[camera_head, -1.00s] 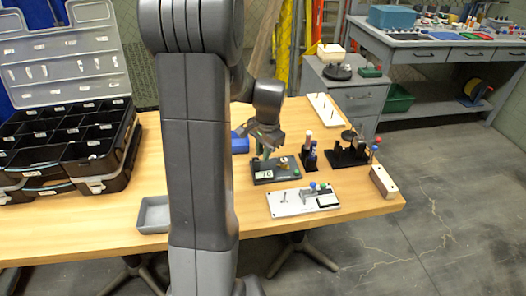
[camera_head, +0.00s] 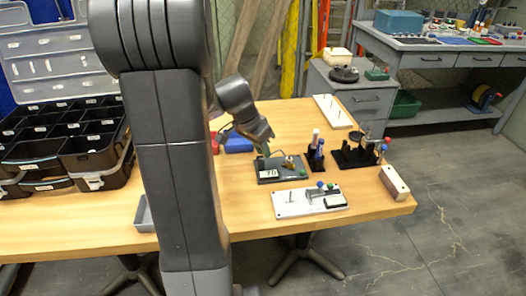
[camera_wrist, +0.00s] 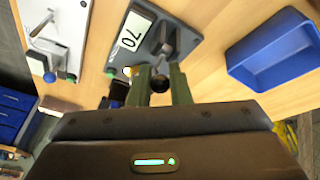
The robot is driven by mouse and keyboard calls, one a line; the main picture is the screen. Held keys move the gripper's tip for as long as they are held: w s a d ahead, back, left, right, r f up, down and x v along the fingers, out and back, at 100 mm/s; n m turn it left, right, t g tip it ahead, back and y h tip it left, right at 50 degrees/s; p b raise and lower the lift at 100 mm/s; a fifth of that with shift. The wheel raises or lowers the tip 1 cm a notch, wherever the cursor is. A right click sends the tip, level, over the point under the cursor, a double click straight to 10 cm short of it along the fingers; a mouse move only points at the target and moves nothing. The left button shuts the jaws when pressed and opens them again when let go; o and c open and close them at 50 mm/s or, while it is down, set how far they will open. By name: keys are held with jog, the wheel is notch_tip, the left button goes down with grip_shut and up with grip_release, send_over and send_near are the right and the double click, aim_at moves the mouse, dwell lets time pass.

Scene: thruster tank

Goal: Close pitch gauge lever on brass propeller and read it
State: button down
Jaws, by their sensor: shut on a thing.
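The pitch gauge (camera_head: 284,176) is a dark plate on the wooden table, with a white display (camera_head: 268,174) reading 70 and a green button (camera_head: 303,174). A small brass-coloured part (camera_head: 290,162), likely the propeller, sits on it. In the wrist view the display (camera_wrist: 130,36) also reads 70. My gripper (camera_head: 263,149) is at the back left of the gauge. In the wrist view the green fingers of my gripper (camera_wrist: 159,74) stand on either side of a dark round knob (camera_wrist: 160,83), apparently the lever's, and hold it. The rest of the lever is mostly hidden.
A white panel (camera_head: 284,209) with small levers is in front of the gauge. A blue tray (camera_head: 238,144) is left of it. Dark holders (camera_head: 315,163) and a second dark stand (camera_head: 352,158) are to the right. A compartment case (camera_head: 60,160) fills the table's left.

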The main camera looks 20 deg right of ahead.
jog(key=c, duration=1.4)
grip_release()
jog(key=shift+r, duration=0.1)
jog(key=p+v, duration=0.1)
jog(key=v, duration=1.2)
jog(key=shift+a+r+p, duration=0.15)
jog(key=shift+r+p, duration=0.15)
jog(key=shift+p, duration=0.1)
jog(key=shift+s+f, duration=0.1)
jog(key=b+x, duration=0.2)
jog(key=x, duration=1.2)
jog(key=shift+p, duration=0.3)
jog(key=shift+r, duration=0.2)
